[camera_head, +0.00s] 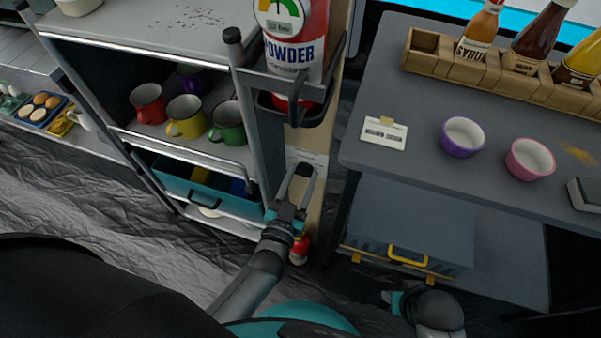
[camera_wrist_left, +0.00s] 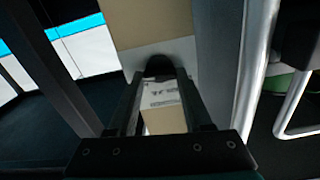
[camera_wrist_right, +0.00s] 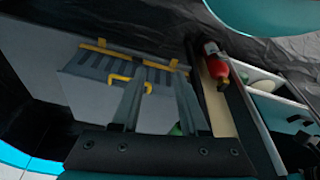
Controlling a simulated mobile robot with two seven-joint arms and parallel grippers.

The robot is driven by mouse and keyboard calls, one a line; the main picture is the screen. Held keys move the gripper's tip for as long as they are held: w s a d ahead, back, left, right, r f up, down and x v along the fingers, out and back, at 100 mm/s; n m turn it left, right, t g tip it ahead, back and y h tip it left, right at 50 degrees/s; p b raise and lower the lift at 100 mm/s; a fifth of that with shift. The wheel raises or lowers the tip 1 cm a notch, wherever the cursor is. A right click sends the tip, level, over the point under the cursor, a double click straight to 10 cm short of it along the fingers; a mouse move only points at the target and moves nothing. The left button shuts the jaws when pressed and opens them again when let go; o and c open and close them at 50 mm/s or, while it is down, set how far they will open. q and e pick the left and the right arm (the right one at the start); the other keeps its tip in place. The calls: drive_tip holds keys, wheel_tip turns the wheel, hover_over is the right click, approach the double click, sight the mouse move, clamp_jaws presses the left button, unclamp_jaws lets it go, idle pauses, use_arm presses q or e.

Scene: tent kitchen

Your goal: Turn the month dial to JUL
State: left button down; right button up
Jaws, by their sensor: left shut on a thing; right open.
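A pale wooden panel (camera_head: 318,200) stands at the end of the shelf unit and carries a white plate (camera_head: 307,157) with markings too small to read. In the left wrist view, a dark round knob (camera_wrist_left: 159,66), which looks like the month dial, sits between the fingertips of my left gripper (camera_wrist_left: 160,73). That gripper also shows in the head view (camera_head: 297,177), shut on the knob against the panel. White paper with print (camera_wrist_left: 160,94) shows between its fingers. The dial's month setting cannot be read. My right gripper (camera_wrist_right: 156,85) is open and empty, low down, facing a grey box.
A red powder extinguisher (camera_head: 295,48) hangs in a rack above my left gripper. The shelf unit with mugs (camera_head: 186,115) stands to the left. The grey table (camera_head: 420,140) with cups and bottles is to the right, a grey box (camera_head: 410,225) beneath it.

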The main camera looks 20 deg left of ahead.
use_arm(q)
drive_tip(key=m+p, duration=0.1)
drive_tip(key=m, duration=0.2)
drive_tip(key=shift+d+m, duration=0.1)
drive_tip(key=shift+m, duration=0.3)
drive_tip(key=shift+f+m, duration=0.1)
drive_tip(key=shift+m, duration=2.2)
use_arm(e)
drive_tip(key=shift+s+d+f+g, duration=0.1)
drive_tip(key=shift+s+f+g, duration=0.05)
drive_tip(key=shift+s+f, duration=0.55)
drive_tip(key=shift+s+d+f+g, duration=0.15)
drive_tip(key=shift+s+f, duration=0.25)
drive_tip(key=shift+f, duration=0.5)
use_arm(q)
drive_tip(key=shift+c, duration=1.6)
unclamp_jaws()
drive_tip(key=shift+s, duration=0.15)
drive_tip(key=shift+s+p, duration=0.35)
drive_tip(key=s+p, duration=0.2)
drive_tip(key=s, duration=1.2)
drive_tip(key=shift+s+a, duration=0.15)
drive_tip(key=shift+a, duration=0.1)
use_arm(e)
wheel_tip(320, 180, down, 5)
drive_tip(key=s+d, duration=0.2)
drive_tip(key=shift+s+d, duration=0.15)
drive_tip(key=shift+s, duration=0.1)
